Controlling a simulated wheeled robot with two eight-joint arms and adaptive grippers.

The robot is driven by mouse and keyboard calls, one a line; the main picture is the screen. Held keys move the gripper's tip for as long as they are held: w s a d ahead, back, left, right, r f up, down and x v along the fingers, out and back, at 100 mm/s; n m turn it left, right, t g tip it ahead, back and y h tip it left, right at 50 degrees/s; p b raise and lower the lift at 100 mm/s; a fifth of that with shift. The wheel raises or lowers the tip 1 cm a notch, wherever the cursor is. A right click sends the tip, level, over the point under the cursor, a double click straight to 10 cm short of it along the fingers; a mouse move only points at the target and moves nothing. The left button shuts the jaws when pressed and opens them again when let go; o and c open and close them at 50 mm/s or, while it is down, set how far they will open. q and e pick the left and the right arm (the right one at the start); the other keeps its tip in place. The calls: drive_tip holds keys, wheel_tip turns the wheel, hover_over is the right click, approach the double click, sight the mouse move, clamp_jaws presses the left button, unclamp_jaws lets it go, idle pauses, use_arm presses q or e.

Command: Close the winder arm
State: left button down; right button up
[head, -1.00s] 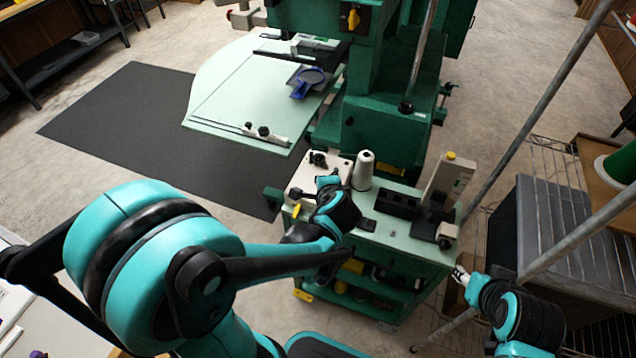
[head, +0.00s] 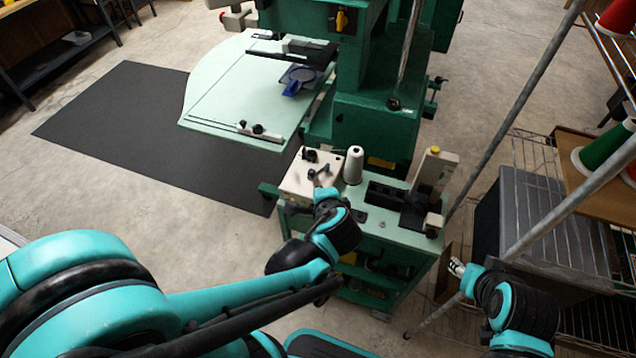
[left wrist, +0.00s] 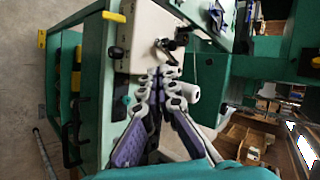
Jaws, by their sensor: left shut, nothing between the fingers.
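The cream winder box (head: 299,184) sits on the left end of the green cart top. Its small dark winder arm (head: 319,171) stands out on top; in the left wrist view the arm (left wrist: 172,43) shows on the cream box (left wrist: 145,35) just beyond my fingertips. My left gripper (head: 322,190) is at the front right of the box; in the left wrist view its fingers (left wrist: 162,74) are shut and empty, close to the arm. I cannot tell if they touch it. My right gripper (head: 457,267) is right of the cart, away from the winder; its fingers are too small to read.
A white thread cone (head: 353,165) stands right beside the winder box. A black holder and cream upright (head: 435,175) occupy the cart's right end. The large green machine (head: 365,110) is behind. A slanted metal pole (head: 515,110) and a grey box (head: 545,220) are at right.

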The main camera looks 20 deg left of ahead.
use_arm(q)
drive_tip(key=shift+p+v, duration=0.5)
drive_tip(key=shift+v, duration=1.3)
drive_tip(key=shift+s, duration=0.1)
drive_tip(key=shift+a, duration=0.1)
drive_tip(key=s+r+n+g+h, duration=0.1)
drive_tip(key=s+r+n+h, duration=0.2)
drive_tip(key=n, duration=0.8)
drive_tip(key=s+h, duration=0.2)
drive_tip(key=s, duration=0.2)
drive_tip(key=shift+r+n, duration=0.3)
drive_tip(key=shift+r, duration=0.1)
